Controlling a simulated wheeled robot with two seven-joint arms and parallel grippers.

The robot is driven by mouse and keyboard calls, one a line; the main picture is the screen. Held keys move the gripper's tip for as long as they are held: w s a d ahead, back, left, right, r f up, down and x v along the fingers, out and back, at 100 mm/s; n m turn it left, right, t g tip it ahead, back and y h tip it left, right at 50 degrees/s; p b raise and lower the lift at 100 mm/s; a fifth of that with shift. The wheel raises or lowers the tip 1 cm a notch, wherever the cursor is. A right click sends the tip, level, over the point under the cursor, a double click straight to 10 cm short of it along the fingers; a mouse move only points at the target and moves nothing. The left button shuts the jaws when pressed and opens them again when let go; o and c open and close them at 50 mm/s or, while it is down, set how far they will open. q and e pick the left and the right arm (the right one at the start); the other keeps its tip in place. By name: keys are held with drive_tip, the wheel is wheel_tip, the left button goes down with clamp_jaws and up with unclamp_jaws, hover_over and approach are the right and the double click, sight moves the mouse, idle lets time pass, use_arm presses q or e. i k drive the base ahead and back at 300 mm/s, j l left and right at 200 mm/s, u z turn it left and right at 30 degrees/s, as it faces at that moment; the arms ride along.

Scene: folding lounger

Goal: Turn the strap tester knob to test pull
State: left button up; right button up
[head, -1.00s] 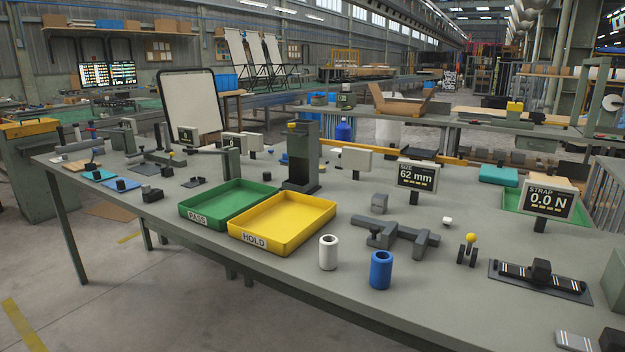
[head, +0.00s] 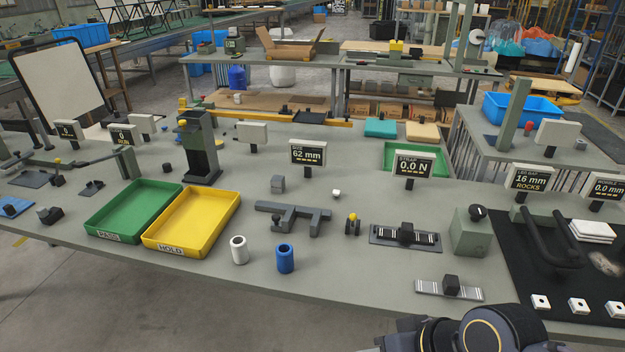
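The strap display (head: 414,165) reads 0.0 N and stands on the bench right of centre. In front of it lies a dark strap fixture (head: 405,236) with a black block on it. To its right stands a grey-green box (head: 470,236) with a round black knob (head: 478,212) on top. The knob's setting is too small to read, and I cannot tell for certain that this box belongs to the strap display. A black part of my arm shows at the bottom edge, in front of the bench. Neither gripper's fingers are in view.
A striped plate with a black block (head: 449,288) lies near the front edge. A black mat (head: 580,270) with dark bars and white pieces is at right. A blue cup (head: 285,258), a white cup (head: 239,250) and a yellow tray (head: 192,222) stand left of centre.

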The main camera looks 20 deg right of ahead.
sight(478, 211)
drive_tip(key=k+z, duration=0.15)
drive_tip(key=z, duration=1.4)
